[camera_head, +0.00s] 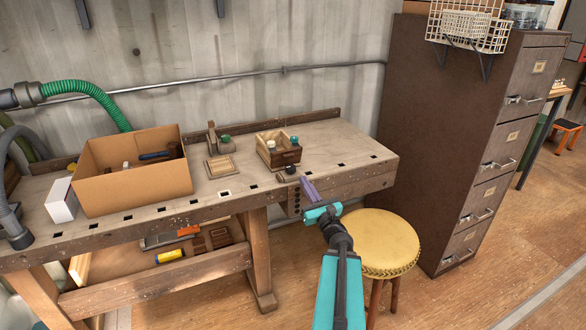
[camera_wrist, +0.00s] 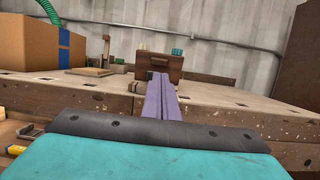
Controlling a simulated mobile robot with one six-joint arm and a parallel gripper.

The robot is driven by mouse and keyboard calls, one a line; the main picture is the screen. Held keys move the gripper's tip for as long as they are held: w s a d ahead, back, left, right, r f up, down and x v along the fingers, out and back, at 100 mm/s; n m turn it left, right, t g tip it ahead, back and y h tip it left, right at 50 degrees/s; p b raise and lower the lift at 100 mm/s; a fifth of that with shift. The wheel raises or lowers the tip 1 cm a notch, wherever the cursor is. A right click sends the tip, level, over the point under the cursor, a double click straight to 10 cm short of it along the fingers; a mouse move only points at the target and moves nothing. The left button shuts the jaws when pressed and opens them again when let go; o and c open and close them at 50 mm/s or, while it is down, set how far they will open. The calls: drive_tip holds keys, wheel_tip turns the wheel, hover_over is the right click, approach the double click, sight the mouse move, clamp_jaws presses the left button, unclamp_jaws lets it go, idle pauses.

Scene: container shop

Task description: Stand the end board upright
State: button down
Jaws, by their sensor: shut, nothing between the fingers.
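My gripper (camera_head: 305,181) is shut and empty, its purple fingers together at the bench's front edge. In the wrist view the closed fingers (camera_wrist: 161,77) point at a small dark-fronted wooden box. In the head view this box (camera_head: 287,158) stands near the bench's right end, with a teal knob-like item at its top. A flat wooden board or shallow frame (camera_head: 220,166) lies on the bench to the left. A narrow upright wooden piece (camera_head: 211,138) stands behind it, beside a green-topped item. I cannot tell which of these is the end board.
The wooden workbench (camera_head: 345,150) has clear room at its right end. A cardboard box (camera_head: 135,186) and a white box (camera_head: 61,201) stand at the left. A yellow stool (camera_head: 378,240) is near my arm, with a brown cabinet (camera_head: 430,140) behind it.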

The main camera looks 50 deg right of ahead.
drive_tip(key=shift+w+d+b, duration=0.15)
drive_tip(key=shift+w+b, duration=0.25)
drive_tip(key=shift+b, duration=1.8)
drive_tip(key=b, duration=0.5)
drive_tip(key=shift+w+d+r, duration=0.1)
drive_tip(key=shift+w+r, duration=0.1)
drive_tip(key=shift+w, duration=0.1)
drive_tip(key=b, duration=0.4)
approach(288, 151)
drive_tip(key=shift+w+d, duration=0.35)
drive_tip(key=shift+w, duration=0.45)
drive_tip(key=shift+w+d, duration=0.35)
drive_tip(key=shift+w, duration=0.4)
drive_tip(key=shift+w+d, duration=0.35)
drive_tip(key=shift+w, duration=0.45)
drive_tip(key=shift+w+d+r+b, duration=0.2)
drive_tip(key=shift+w+r+b, duration=0.3)
drive_tip(key=shift+b, duration=0.5)
drive_tip(key=shift+w+d+r, duration=0.1)
drive_tip(key=shift+w+r, duration=0.25)
drive_tip(key=shift+r, duration=0.05)
drive_tip(key=shift+s, duration=0.1)
